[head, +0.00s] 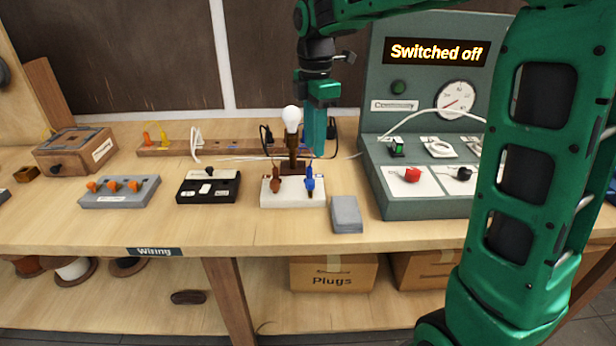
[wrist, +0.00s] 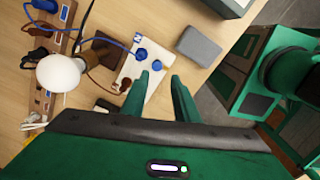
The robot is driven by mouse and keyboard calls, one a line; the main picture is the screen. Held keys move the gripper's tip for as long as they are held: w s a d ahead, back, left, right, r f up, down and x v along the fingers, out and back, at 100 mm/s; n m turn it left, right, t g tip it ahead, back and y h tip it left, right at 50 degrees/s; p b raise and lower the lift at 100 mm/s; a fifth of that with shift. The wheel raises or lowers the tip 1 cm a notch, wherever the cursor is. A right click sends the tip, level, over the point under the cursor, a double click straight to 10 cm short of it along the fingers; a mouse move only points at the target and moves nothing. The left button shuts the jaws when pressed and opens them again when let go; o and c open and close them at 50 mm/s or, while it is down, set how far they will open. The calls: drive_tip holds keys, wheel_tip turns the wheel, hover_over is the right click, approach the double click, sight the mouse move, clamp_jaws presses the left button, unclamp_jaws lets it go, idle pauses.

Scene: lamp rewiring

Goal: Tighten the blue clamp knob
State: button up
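The blue clamp knob (head: 309,184) stands on the right of a white terminal block (head: 292,198), below the lamp. In the wrist view the blue knob (wrist: 141,54) shows near the far end of the block. My gripper (head: 315,152) hangs fingers-down just right of the bulb, above and apart from the knob. In the wrist view the two fingers of my gripper (wrist: 160,74) are spread with nothing between them. The blue knob lies just beyond the left fingertip in the picture. I cannot tell how tight the knob is.
A brown knob (head: 275,182) stands left on the same block. The lamp's bulb (head: 292,118) rises close beside my gripper. A grey box (head: 346,214) lies right of the block. A black switch block (head: 208,187) stands left. The bench front (head: 250,236) is clear.

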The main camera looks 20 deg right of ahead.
sight(310, 181)
drive_tip(key=shift+n, duration=0.4)
drive_tip(key=f, duration=1)
drive_tip(key=shift+w+a+f, duration=0.3)
drive_tip(key=shift+a+f, duration=0.1)
drive_tip(key=shift+c, duration=0.7)
clamp_jaws()
